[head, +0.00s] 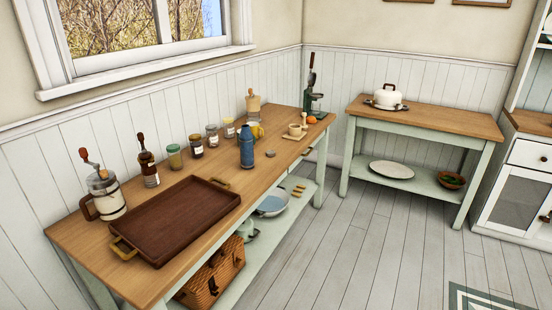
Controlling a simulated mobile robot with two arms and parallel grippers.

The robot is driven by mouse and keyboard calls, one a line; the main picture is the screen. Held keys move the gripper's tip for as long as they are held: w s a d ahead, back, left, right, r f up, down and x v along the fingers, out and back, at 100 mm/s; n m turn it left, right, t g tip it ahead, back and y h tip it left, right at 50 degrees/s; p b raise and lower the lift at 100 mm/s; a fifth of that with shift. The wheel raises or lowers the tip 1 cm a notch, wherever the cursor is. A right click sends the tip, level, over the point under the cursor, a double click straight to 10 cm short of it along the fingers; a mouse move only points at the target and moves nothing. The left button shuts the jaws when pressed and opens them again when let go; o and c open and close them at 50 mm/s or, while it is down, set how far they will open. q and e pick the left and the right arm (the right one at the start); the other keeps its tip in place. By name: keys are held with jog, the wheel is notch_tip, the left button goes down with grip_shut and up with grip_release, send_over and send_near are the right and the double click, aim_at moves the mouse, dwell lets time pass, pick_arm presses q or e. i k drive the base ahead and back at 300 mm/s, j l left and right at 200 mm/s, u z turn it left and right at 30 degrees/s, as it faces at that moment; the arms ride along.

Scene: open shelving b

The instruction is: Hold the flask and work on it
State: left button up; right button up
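A blue flask (247,148) stands upright on the long wooden-topped table (209,167), right of the middle of its length and near the front edge. It has a narrower top and a darker blue body. A yellow object (257,131) shows just behind it, partly hidden by it. Neither of my grippers is in the head view, and nothing touches the flask from my side.
A brown tray (178,216) covers the table's near left part. A cup (295,131) stands farther right. A side table (423,119) stands beyond; the floor (350,250) is clear.

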aim_at(246, 137)
jog(key=i+l+u, duration=0.1)
jog(key=u, duration=0.35)
jog(key=i+l+u, duration=0.1)
jog(key=u, duration=0.4)
jog(key=i+l+u, duration=0.3)
jog(key=l, duration=0.25)
jog(key=l+u, duration=0.3)
jog(key=l, duration=0.25)
jog(key=l+u, duration=0.3)
jog(key=l, duration=0.35)
jog(key=i+l, duration=0.1)
jog(key=l, duration=1.55)
jog(key=i+u, duration=0.05)
jog(key=i, duration=0.05)
